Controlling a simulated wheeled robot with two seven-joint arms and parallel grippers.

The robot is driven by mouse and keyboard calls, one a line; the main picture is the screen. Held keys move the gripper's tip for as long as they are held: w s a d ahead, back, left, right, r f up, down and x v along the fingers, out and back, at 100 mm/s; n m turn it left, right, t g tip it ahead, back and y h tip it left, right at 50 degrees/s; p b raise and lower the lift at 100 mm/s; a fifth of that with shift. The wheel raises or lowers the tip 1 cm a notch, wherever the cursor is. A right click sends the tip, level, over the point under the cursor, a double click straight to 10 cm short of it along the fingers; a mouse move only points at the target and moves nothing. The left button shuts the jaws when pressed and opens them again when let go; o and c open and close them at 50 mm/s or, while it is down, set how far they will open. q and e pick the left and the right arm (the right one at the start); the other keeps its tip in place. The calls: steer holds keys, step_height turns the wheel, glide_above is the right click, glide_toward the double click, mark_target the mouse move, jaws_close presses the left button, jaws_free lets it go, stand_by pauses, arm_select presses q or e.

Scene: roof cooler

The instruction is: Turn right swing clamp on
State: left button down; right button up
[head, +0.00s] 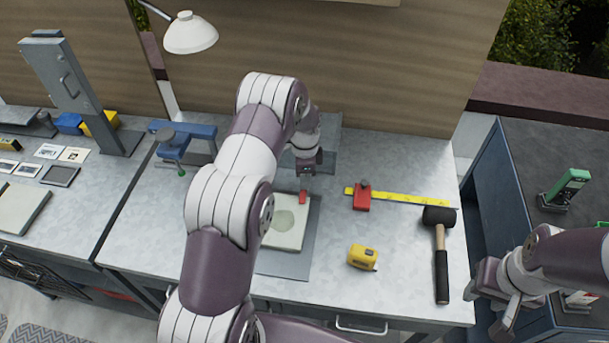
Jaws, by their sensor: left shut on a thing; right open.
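My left gripper (305,176) points down over the back of a grey fixture plate (298,262) on the workbench. It is shut on a small part with a red end (302,198), which seems to be the swing clamp; the fingers cover most of it. The red end lies at the back edge of a pale square block (287,238) with a round mark on top. My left arm hides the left part of the fixture, so no other clamp can be made out. My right gripper (494,308) is open and empty, beyond the bench's right front corner.
A yellow rule with a red slider (362,196), a yellow tape measure (362,257) and a black-headed mallet (441,255) lie right of the fixture. A blue vise (185,142) stands at left. A dark cabinet (540,150) stands at right.

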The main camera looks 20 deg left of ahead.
arm_select(q)
steer(key=shift+w+r, duration=0.1)
steer(key=c, duration=0.8)
jaws_free()
steer(key=shift+c, duration=0.2)
steer(key=shift+r, duration=0.1)
step_height(320, 180, up, 12)
steer(key=b, duration=0.1)
steer(key=shift+r+b, duration=0.25)
steer(key=shift+b, duration=0.15)
